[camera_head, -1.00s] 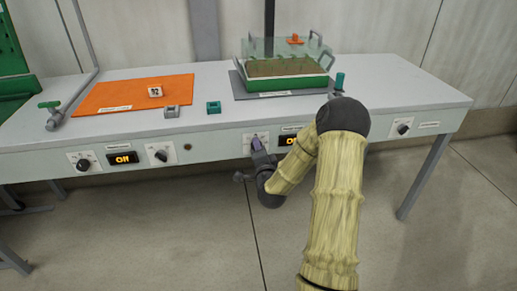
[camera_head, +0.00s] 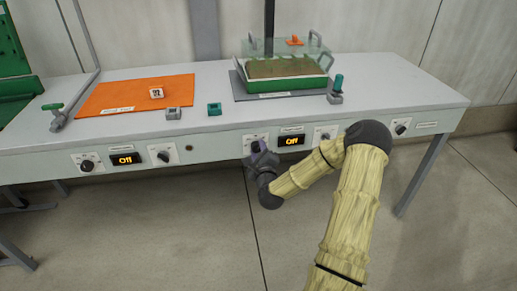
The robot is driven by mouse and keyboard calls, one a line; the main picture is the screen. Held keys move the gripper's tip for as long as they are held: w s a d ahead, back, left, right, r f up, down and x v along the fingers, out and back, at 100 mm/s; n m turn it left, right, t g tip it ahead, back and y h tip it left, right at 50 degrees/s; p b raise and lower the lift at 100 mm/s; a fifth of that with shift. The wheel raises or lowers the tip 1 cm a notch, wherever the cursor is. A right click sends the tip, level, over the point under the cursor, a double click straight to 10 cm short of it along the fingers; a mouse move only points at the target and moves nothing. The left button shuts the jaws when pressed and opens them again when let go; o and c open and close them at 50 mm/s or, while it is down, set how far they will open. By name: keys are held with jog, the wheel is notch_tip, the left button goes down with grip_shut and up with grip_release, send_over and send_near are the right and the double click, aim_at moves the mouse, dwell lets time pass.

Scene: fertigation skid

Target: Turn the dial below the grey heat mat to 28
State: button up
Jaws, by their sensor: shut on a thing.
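The grey heat mat (camera_head: 237,88) lies on the bench top, right of centre, with a green tray (camera_head: 286,86) of brown soil on it. Below it, on the bench's front panel, is a white dial plate (camera_head: 248,137). My gripper (camera_head: 258,147) is at this plate, shut on the dial, which it mostly hides. The dial's pointer and marks cannot be read. A display (camera_head: 291,141) just right of it shows orange text that looks like "Off". Another dial (camera_head: 326,134) is right of that display, partly beside my arm.
A further dial (camera_head: 401,127) is at far right. The floor in front is clear.

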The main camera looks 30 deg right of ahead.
jog(key=shift+f+m, duration=0.1)
jog(key=shift+m, duration=0.7)
jog(key=o, duration=1)
jog(key=shift+s, duration=0.15)
jog(key=p+v, duration=1)
jog(key=v, duration=0.7)
jog(key=shift+s+p, duration=0.1)
jog(key=shift+p, duration=0.2)
